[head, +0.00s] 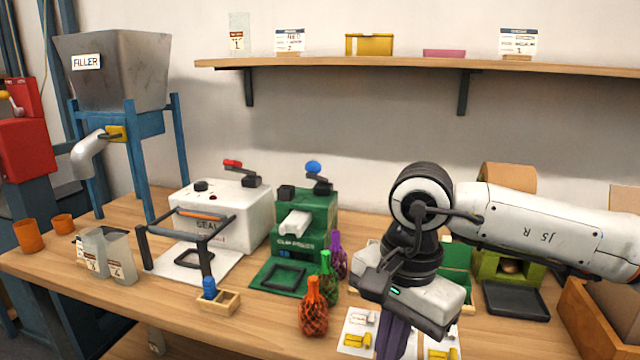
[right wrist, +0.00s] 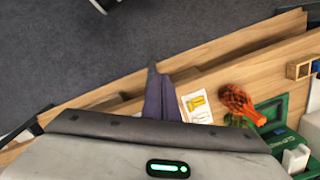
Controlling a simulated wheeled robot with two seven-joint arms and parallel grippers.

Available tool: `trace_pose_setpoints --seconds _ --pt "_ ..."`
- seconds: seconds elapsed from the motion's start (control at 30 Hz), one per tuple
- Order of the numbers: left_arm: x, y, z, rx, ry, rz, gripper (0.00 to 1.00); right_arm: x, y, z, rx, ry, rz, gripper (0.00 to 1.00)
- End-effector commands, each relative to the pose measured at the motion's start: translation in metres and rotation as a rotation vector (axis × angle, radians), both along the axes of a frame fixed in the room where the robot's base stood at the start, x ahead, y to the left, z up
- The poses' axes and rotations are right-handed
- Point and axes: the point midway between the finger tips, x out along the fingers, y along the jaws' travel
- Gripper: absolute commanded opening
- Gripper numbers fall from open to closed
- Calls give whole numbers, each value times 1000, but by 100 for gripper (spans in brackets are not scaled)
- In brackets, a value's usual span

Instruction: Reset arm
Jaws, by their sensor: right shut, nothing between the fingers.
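My right arm (head: 545,225) reaches in from the right in the head view. Its gripper (head: 393,340) points down over the front of the wooden table, shut and empty. The fingers also show in the right wrist view (right wrist: 155,92), dark and closed together. Beside them is a white sheet with yellow pictures (head: 357,325), partly hidden by the gripper. Red-orange (head: 314,315), green (head: 328,283) and purple (head: 338,262) net bags stand left of the gripper, apart from it. The red-orange bag shows in the right wrist view (right wrist: 240,103). My left gripper is in neither view.
A white sealer (head: 225,215) and a green clip machine (head: 308,222) stand left of the bags. A shelf (head: 400,68) runs above. Bare table (head: 265,335) shows at front.

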Motion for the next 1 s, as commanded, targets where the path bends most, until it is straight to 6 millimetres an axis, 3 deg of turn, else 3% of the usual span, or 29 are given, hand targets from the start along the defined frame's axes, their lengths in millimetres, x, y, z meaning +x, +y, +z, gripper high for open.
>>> trace_pose_setpoints --seconds 0.2,0.37,0.5,0.6,0.73,0.83,0.93,1.0 --pt "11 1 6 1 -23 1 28 -39 59 -23 212 159 -29 0" --pt "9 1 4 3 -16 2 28 -84 119 -27 448 364 -106 0" --pt "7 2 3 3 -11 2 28 -128 182 -1 735 674 -271 0" --pt "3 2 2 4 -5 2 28 -140 213 33 935 937 -443 0" --pt "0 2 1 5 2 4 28 -125 227 75 1150 1299 -715 0" --pt "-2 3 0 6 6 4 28 -93 219 92 1279 1587 -958 0" --pt "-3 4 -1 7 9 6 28 -52 196 87 1375 1880 -1229 0" --pt "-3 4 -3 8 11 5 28 -24 173 68 1420 2083 -1432 0"
